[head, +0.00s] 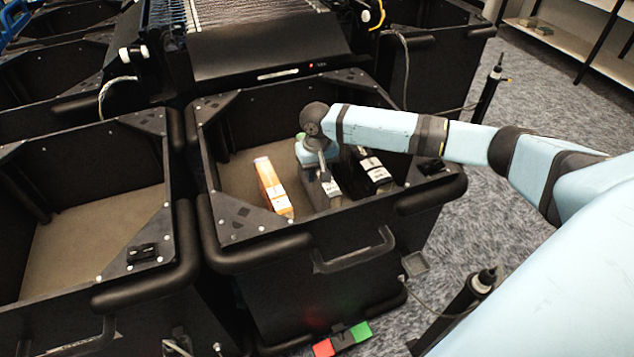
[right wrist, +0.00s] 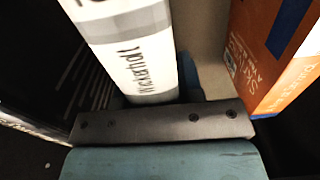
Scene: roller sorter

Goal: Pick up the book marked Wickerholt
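The book marked Wickerholt (right wrist: 134,62) has a white spine with dark lettering and fills the upper middle of the right wrist view. In the head view, a grey book with a white label (head: 330,188) stands in the black bin under my right gripper (head: 320,168). The grey bar of that gripper (right wrist: 165,120) is close against the spine end. A bluish finger shows just right of the spine; the other finger is hidden. I cannot tell whether they grip the book. My left gripper is not in view.
An orange book (head: 272,187) stands left of the grey one, also seen in the right wrist view (right wrist: 268,50). A black book (head: 374,172) stands to the right. The bin's rim (head: 300,240) surrounds them. An empty-looking bin (head: 85,235) stands left; a roller conveyor (head: 262,45) lies behind.

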